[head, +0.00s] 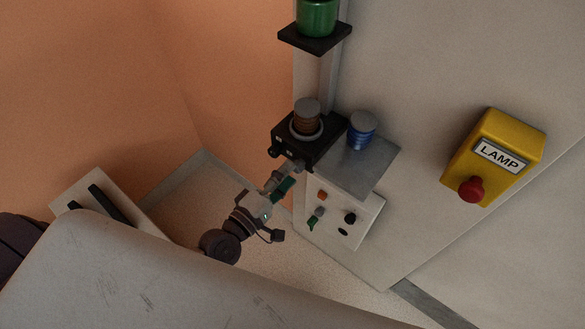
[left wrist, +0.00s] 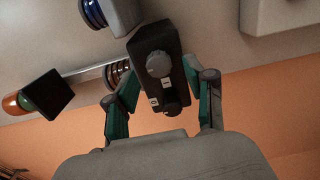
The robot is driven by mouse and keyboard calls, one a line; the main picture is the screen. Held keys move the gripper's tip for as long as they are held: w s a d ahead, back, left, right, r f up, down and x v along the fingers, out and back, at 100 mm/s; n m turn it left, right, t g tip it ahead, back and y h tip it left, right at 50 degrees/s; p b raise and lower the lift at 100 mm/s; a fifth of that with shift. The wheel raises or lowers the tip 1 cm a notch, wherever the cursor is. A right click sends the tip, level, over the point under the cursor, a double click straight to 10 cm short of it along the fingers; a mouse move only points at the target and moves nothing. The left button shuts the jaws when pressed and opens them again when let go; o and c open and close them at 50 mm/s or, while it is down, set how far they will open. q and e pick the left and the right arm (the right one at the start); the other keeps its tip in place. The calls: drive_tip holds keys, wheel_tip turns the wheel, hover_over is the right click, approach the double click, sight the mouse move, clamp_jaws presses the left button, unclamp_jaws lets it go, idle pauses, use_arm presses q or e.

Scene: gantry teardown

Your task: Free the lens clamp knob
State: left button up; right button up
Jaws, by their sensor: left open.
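The lens clamp is a black block (head: 318,148) on an upright rail, with a brown ringed lens (head: 307,119) in it. In the left wrist view the block (left wrist: 152,42) carries a round grey knob (left wrist: 158,64), with a dark part and small white labels below it. I take the grey knob to be the clamp knob. My left gripper (head: 285,180) is just below the block's front. In the left wrist view its green-padded fingers (left wrist: 158,76) are open, one on each side of the block's knob face. I cannot tell whether they touch it. My right gripper is not in view.
A green cylinder (head: 317,15) sits on a black shelf above. A blue ringed part (head: 361,130) stands on a grey box, whose front panel (head: 340,215) has several small controls. A yellow LAMP box (head: 497,158) with a red button is on the right wall.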

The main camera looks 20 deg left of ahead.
use_arm(q)
drive_tip(key=v, duration=0.9)
drive_tip(key=shift+s, duration=0.15)
drive_tip(key=shift+r, duration=0.1)
drive_tip(key=s+a+f+m+g+y, duration=0.1)
drive_tip(key=a+f+m+g, duration=0.15)
drive_tip(key=f, duration=0.75)
drive_tip(key=s+a+f+m+g+y, duration=0.15)
drive_tip(key=f+m, duration=0.25)
drive_tip(key=f, duration=0.6)
drive_tip(key=s+a+f+m+g+y, duration=0.1)
drive_tip(key=s+a+f+m+g, duration=0.15)
drive_tip(key=f, duration=0.75)
drive_tip(key=s+f+m+g+y+b, duration=0.1)
drive_tip(key=s+f+m+g, duration=0.6)
drive_tip(key=s+f, duration=1.2)
drive_tip(key=shift+s+d+m+g+y+b, duration=0.35)
drive_tip(key=shift+s+g+y, duration=0.5)
drive_tip(key=shift+s+g, duration=0.4)
